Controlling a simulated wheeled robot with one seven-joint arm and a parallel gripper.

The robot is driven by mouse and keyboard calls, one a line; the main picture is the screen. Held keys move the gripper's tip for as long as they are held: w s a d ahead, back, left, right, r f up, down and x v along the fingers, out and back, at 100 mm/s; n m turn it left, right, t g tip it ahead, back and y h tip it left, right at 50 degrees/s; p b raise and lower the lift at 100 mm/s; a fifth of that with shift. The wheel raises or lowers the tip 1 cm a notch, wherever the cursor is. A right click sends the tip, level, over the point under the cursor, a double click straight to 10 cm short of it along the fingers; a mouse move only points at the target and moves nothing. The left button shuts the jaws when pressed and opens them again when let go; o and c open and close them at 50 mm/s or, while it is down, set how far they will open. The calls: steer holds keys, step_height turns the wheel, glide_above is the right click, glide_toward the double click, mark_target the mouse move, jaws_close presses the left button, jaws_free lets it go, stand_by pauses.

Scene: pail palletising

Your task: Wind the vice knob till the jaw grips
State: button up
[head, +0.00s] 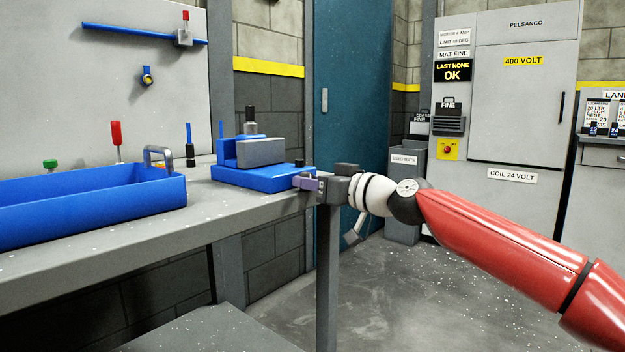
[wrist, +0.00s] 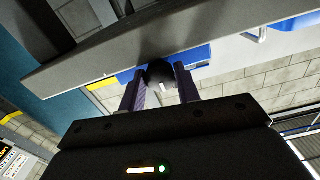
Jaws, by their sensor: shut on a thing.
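The blue vice (head: 255,178) sits on the bench near its right end. Its grey jaw block (head: 261,152) stands in front of a blue upright part; I cannot tell whether there is a gap between them or anything in it. My gripper (head: 306,183) is at the right side of the vice, level with its base. In the wrist view, my gripper's two purple fingers (wrist: 160,82) are shut on the black vice knob (wrist: 159,71), one on each side. The fingers hide most of the knob in the head view.
The grey bench (head: 110,222) runs along the wall, with its edge just below the gripper. A blue tray (head: 90,205) with a grey handle stands at the left. A grey bin (head: 405,195) and a cabinet (head: 510,100) stand beyond. The floor at right is open.

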steer(key=shift+m, duration=0.5)
steer(key=o, duration=1)
steer(key=shift+c, duration=0.2)
steer(key=v, duration=0.7)
steer(key=shift+s+d, duration=0.25)
steer(key=shift+d, duration=0.1)
